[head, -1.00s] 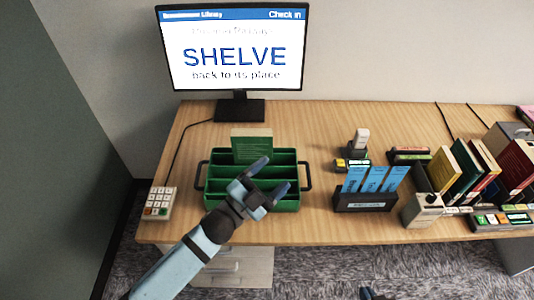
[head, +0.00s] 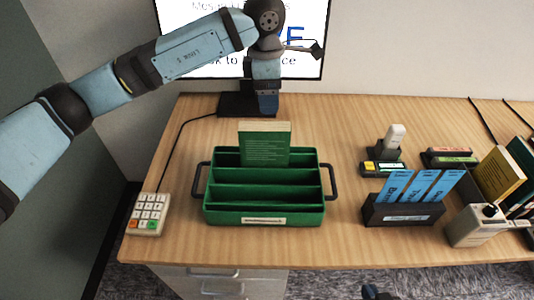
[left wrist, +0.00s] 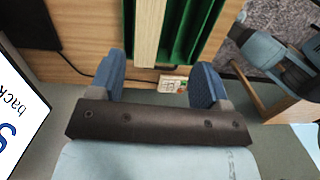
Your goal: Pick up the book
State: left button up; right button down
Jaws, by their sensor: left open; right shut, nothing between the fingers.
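The green book (head: 264,145) stands upright in the rear slot of the green sorter tray (head: 264,213), its top rising above the walls. My left gripper (head: 267,108) is behind and above the book in the head view, fingers pointing down. In the left wrist view, the open, empty fingers (left wrist: 158,75) are spread, and the book's pale page edge (left wrist: 150,30) shows beyond them, nearer the left finger. I cannot tell the exact gap between fingers and book. Only the tip of my right gripper (head: 375,292) shows at the bottom edge of the head view, shut and empty.
The monitor (head: 180,50) and its base (head: 235,104) stand close behind my left gripper. A keypad (head: 149,213) is left of the tray.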

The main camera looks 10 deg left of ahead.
aim_at(265, 126)
pick_arm(q)
jog(key=shift+y, duration=0.4)
jog(key=f, duration=0.8)
jog(key=a+f, duration=0.1)
jog(key=f, duration=0.4)
jog(key=shift+w+a, duration=0.1)
jog(key=shift+w, duration=0.3)
jog(key=shift+r, duration=0.15)
grip_shut()
